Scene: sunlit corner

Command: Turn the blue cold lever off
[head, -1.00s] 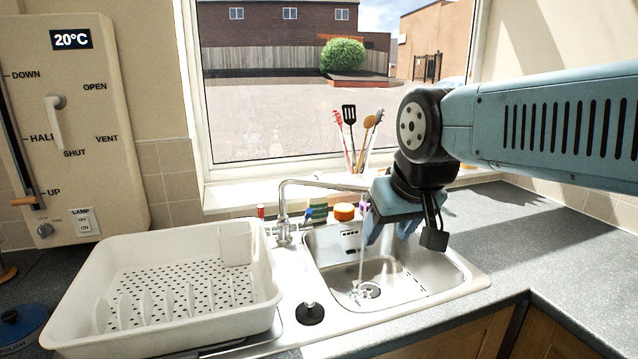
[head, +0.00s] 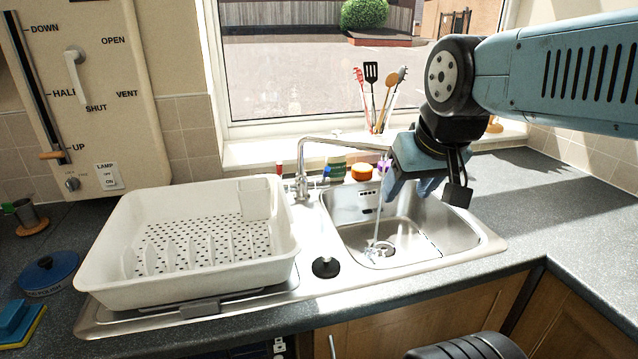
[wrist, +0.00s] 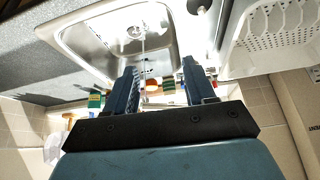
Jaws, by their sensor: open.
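The chrome tap (head: 302,186) stands behind the sink, its spout reaching right. Water (head: 379,210) runs from the spout into the steel basin (head: 432,228); the stream also shows in the wrist view (wrist: 142,48). A small blue piece (head: 326,173), apparently the cold lever, sits just right of the tap body. A red piece (head: 279,168) is on its left. My gripper (head: 409,190) is open and empty, pointing down over the basin, right of the tap and apart from the blue piece. Its fingers (wrist: 158,70) are spread in the wrist view. The lever's exact angle is too small to tell.
A white dish rack (head: 190,287) stands left of the sink. A black plug (head: 326,267) is on the sink ledge. An orange-topped item (head: 362,172) and a green item (head: 336,164) stand behind the basin. Utensils (head: 371,90) stand at the window. The right counter is clear.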

